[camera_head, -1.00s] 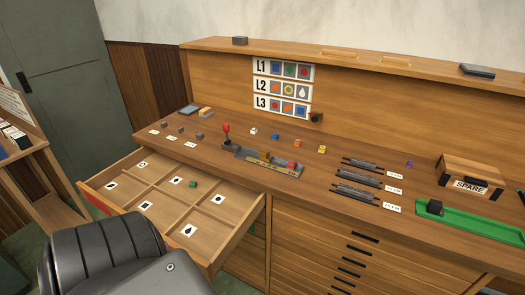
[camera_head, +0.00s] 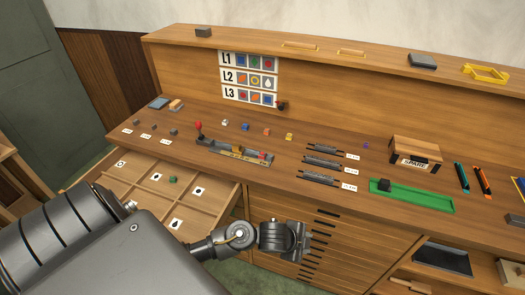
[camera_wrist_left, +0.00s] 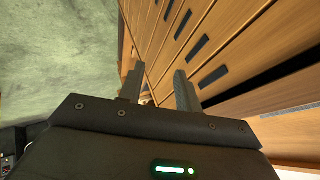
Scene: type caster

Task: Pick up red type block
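My left gripper (camera_head: 303,242) is in front of the drawer fronts, below the bench top and well away from the blocks. In the left wrist view its two fingers (camera_wrist_left: 158,88) are apart with nothing between them. My right gripper is not in view.
An open compartment drawer (camera_head: 130,200) juts out at the left. A green tray (camera_head: 412,197) and a SPARE box (camera_head: 415,152) are at the right. Bench top around the blocks is mostly clear.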

